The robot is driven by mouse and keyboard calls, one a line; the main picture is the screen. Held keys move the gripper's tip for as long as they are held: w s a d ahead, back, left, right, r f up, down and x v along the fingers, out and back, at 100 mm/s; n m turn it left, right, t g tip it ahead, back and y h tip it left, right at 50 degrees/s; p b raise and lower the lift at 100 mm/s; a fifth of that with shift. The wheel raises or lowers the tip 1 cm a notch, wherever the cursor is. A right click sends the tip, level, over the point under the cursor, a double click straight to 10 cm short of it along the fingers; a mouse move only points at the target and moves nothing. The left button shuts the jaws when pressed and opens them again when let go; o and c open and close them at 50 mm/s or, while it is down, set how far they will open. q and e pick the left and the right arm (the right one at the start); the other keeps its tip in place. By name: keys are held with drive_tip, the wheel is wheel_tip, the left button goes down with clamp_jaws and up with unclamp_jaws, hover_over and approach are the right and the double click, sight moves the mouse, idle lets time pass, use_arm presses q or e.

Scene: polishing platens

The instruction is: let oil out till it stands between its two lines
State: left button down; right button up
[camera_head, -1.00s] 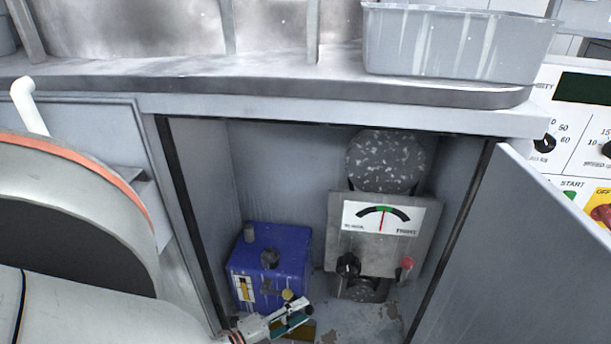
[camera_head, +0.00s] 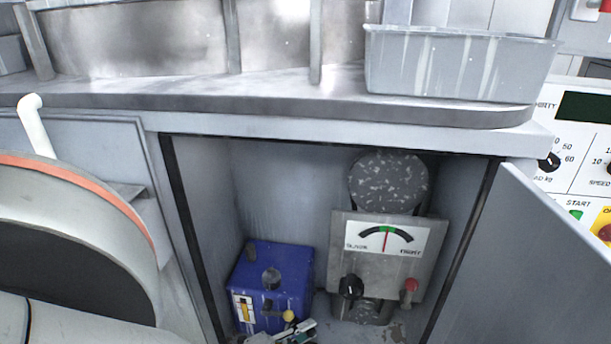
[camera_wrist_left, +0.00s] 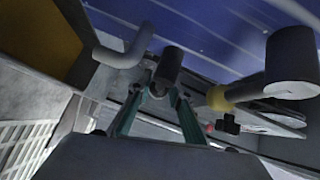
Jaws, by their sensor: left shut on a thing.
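The blue oil box (camera_head: 272,280) stands in the open cabinet's left part. Its narrow sight glass (camera_head: 244,312) on the front left shows yellow; its lines and exact level are too small to read. A dark knob or plug and a yellow knob (camera_head: 289,316) sit low on its front. My left gripper (camera_head: 304,330) is at the bottom edge, below the box's front right. In the left wrist view its fingers (camera_wrist_left: 160,93) are shut on a dark cylindrical piece (camera_wrist_left: 168,66), beside a bent grey spout (camera_wrist_left: 122,55). The yellow knob (camera_wrist_left: 217,97) is just right. My right gripper is not in view.
A grey unit with a dial (camera_head: 388,240), a black knob and a red knob stands right of the box. The open cabinet door (camera_head: 525,265) bounds the right. The bench edge (camera_head: 330,112) runs above, with a grey tub (camera_head: 455,65) on it.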

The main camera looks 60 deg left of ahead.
use_arm(q)
drive_tip(key=shift+s+r+n+t, duration=0.1)
drive_tip(key=shift+r+n+t, duration=0.2)
drive_tip(key=shift+n+t, duration=0.45)
drive_tip(key=shift+r+n+t, duration=0.3)
drive_tip(key=shift+n+t, duration=0.35)
drive_tip(key=shift+n, duration=0.1)
drive_tip(key=c, duration=1.8)
unclamp_jaws()
drive_tip(key=shift+c, duration=0.2)
drive_tip(key=shift+s, duration=0.1)
drive_tip(key=s+d+f, duration=0.1)
drive_tip(key=s+f, duration=0.1)
drive_tip(key=s, duration=0.9)
drive_tip(key=shift+s, duration=0.3)
drive_tip(key=shift+d, duration=0.1)
